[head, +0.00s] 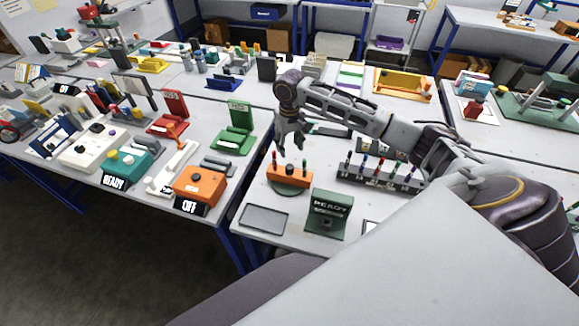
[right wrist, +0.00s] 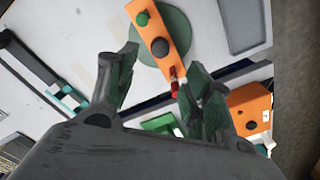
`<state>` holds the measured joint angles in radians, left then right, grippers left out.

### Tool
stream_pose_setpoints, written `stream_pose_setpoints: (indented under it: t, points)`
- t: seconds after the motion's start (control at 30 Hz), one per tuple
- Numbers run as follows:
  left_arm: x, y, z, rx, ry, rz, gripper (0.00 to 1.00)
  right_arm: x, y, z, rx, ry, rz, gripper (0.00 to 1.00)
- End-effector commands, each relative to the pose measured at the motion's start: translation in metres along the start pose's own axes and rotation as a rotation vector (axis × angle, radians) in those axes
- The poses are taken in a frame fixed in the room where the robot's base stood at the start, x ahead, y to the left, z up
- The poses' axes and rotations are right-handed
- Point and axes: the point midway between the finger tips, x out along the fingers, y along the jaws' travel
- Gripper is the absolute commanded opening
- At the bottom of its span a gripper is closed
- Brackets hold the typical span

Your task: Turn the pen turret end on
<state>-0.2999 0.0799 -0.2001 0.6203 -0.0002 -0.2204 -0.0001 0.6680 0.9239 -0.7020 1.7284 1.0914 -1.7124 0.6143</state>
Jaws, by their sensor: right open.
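The pen turret (head: 289,177) is an orange bar on a round green base, with a short upright pen at each end in the head view. My right gripper (head: 290,138) is open and empty, pointing down above the turret. In the right wrist view, the orange bar (right wrist: 158,38) runs between my open fingers (right wrist: 158,66). It carries a green knob, a dark centre disc and a red-tipped pen (right wrist: 174,88) at the near end. The red pen is close to the right-hand finger; I cannot tell whether they touch. My left gripper is out of view.
A dark green READY box (head: 328,214) and a flat grey tray (head: 263,218) stand in front of the turret. A rack of several coloured pens (head: 380,178) is to its right. An orange box with an OFF sign (head: 199,186) is on the left table, across a gap.

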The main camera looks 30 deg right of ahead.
Motion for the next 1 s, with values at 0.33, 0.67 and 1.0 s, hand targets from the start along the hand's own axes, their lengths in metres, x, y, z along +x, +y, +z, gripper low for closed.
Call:
stream_pose_setpoints:
  t: [0.33, 0.67, 1.0]
  points:
    - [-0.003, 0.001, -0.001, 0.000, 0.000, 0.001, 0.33, 0.045, 0.000, 0.001, 0.000, -0.002, 0.001, 0.51]
    - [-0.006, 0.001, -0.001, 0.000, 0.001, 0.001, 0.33, 0.089, 0.000, 0.001, -0.002, -0.003, 0.001, 0.51]
    - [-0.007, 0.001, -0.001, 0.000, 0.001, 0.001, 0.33, 0.115, 0.000, 0.001, -0.001, -0.001, 0.002, 0.51]
